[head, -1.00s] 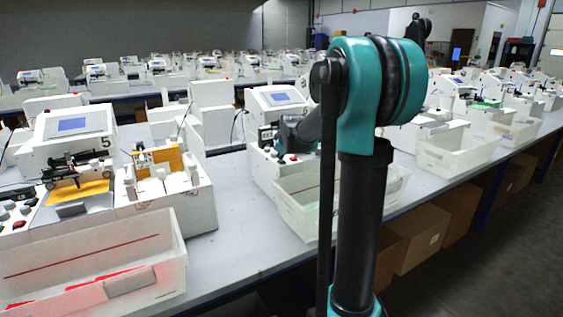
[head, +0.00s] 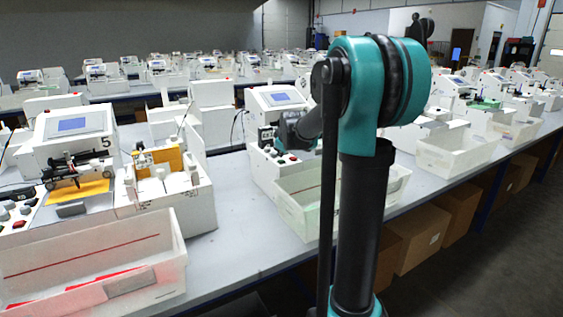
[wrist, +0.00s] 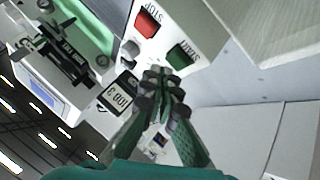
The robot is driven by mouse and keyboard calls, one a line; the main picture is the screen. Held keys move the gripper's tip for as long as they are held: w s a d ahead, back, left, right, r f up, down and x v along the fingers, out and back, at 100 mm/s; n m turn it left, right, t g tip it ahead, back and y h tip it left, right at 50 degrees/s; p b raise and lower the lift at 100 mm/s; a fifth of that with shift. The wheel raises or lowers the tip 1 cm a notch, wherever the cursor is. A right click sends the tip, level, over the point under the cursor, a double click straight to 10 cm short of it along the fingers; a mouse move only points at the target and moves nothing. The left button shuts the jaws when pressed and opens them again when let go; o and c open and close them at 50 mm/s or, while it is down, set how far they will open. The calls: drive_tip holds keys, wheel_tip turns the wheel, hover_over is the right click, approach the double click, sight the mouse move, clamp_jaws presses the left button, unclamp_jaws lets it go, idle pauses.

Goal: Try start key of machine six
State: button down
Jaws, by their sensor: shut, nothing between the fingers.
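The machine (head: 277,98) that my arm reaches over is white with a tilted screen; my arm hides part of it, and I cannot read its number. In the wrist view its panel shows a green key marked START (wrist: 185,53) and a red key marked STOP (wrist: 146,22), with the lettering upside down. My gripper (wrist: 160,88) is shut and empty. Its fingertips show just below the START key in the wrist view, apart from it in the picture; the exact height above the panel is unclear. In the head view the fingertips are hidden.
A card reading JOB 3 (wrist: 118,93) lies beside the fingertips, near a grey knob (wrist: 130,47). A black pen carriage (wrist: 62,48) stands on the machine.

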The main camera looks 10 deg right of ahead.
sight(282, 161)
drive_tip(key=shift+r, duration=0.25)
drive_tip(key=shift+r, duration=2.4)
